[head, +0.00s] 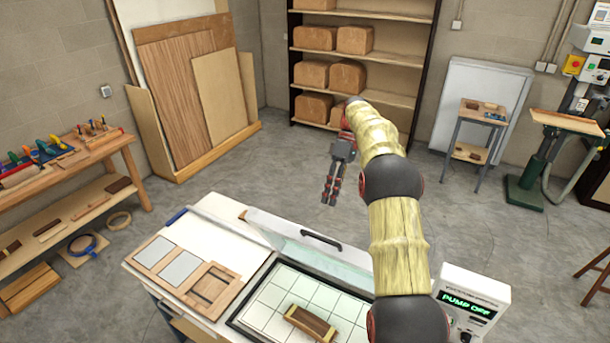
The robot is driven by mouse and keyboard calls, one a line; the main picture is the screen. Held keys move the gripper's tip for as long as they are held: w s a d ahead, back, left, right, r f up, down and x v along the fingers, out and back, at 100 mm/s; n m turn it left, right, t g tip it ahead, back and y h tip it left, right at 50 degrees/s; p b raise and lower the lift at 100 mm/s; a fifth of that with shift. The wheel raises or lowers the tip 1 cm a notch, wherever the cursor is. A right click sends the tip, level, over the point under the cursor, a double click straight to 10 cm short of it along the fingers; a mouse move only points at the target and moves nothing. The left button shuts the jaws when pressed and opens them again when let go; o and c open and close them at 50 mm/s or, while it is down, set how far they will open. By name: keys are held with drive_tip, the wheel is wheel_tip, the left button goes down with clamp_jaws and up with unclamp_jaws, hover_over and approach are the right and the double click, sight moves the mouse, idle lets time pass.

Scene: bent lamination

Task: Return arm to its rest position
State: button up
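My arm rises from the bottom of the head view, in a yellowish sleeve with dark joints, and reaches out over the work table. My gripper (333,188) hangs at its far end, pointing down, in front of open grey floor and beyond the table's far edge. Its fingers look close together and nothing shows between them. From this distance I cannot tell whether they are open or shut. The gripper touches nothing that I can see.
The white table (214,207) holds a vacuum press with a raised lid (310,246) and a curved wooden piece (312,322) on its gridded bed. A control box (470,297) reads "PUMP OFF". A shelf with boxes (353,40) stands behind; a tool bench (75,160) stands left.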

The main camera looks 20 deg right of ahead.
drive_tip(key=s+a+m+t+h+b, duration=0.4)
drive_tip(key=s+a+b, duration=0.9)
drive_tip(key=s+a, duration=0.15)
drive_tip(key=s+a+f+m+t+h+b, duration=0.1)
drive_tip(key=s+a+f+m+t+b, duration=0.2)
drive_tip(key=s+f+b, duration=0.9)
drive_tip(key=s+a+f+t, duration=0.2)
drive_tip(key=s+a+f, duration=0.2)
drive_tip(key=s+f, duration=0.2)
drive_tip(key=shift+s+a+b, duration=0.15)
drive_tip(key=shift+s+b, duration=0.15)
drive_tip(key=shift+s, duration=0.6)
